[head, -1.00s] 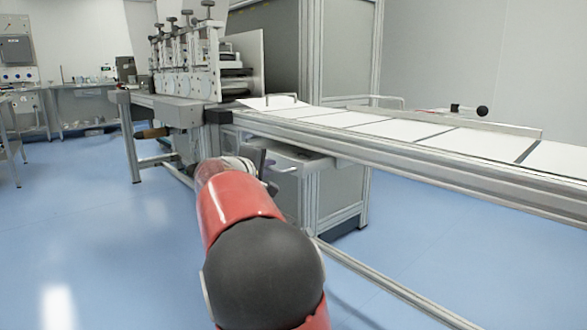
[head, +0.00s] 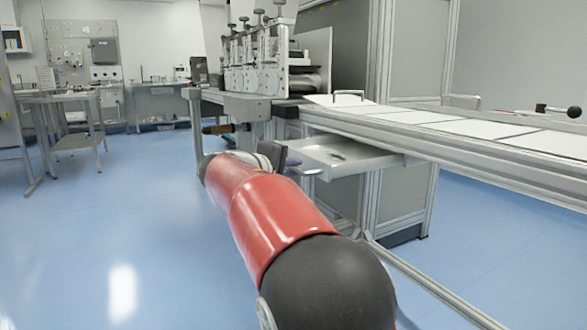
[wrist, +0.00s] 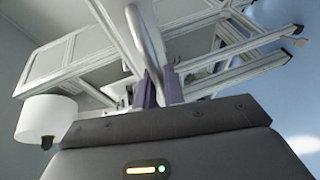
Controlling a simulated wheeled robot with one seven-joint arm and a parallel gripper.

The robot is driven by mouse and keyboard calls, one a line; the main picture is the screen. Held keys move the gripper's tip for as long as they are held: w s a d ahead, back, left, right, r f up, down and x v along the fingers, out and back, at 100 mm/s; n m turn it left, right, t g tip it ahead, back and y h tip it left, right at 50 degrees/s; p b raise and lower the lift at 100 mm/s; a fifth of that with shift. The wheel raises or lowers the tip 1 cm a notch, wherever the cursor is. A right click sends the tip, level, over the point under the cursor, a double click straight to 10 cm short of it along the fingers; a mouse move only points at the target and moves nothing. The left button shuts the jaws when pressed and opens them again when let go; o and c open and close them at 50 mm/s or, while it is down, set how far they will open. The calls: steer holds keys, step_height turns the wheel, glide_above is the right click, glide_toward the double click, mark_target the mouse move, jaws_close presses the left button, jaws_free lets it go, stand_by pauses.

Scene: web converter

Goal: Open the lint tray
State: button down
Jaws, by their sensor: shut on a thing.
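The lint tray (head: 345,150) is a shallow white-grey tray below the conveyor, at the middle of the head view. It is pulled out from the machine towards my arm, and its open inside shows, with a small dark patch in it. My gripper (head: 290,163) is at the tray's near side, partly hidden behind my red arm. In the wrist view, the two purple fingers of my gripper (wrist: 160,88) are shut on a curved metal handle bar (wrist: 145,45). The handle's far end and its join to the tray are hard to make out.
The conveyor (head: 460,140) with white sheets runs above the tray. Its metal frame and lower rail stand close to my arm. A white cylinder (wrist: 45,118) shows left in the wrist view. The blue floor (head: 120,230) on the left is clear.

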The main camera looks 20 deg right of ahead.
steer(key=c, duration=1.5)
jaws_free()
steer(key=v, duration=0.7)
steer(key=shift+s+a, duration=0.2)
steer(key=shift+a, duration=0.15)
steer(key=s+d+f+m+g+y+p, duration=0.1)
steer(key=s+f+y+p, duration=0.15)
steer(key=s, duration=0.45)
steer(key=s+d+f+g+y+p, duration=0.1)
steer(key=s+f+y+p, duration=0.1)
steer(key=s+y+p, duration=0.35)
steer(key=s+a+f+m+y+p, duration=0.1)
steer(key=s+a+f+y, duration=0.2)
steer(key=s+a, duration=0.2)
steer(key=s+a+f+m+y+p, duration=0.2)
steer(key=s+a+f+y, duration=0.1)
steer(key=s, duration=0.9)
steer(key=shift+a+f+m, duration=0.3)
steer(key=shift+a+f, duration=0.55)
steer(key=shift+a, duration=0.15)
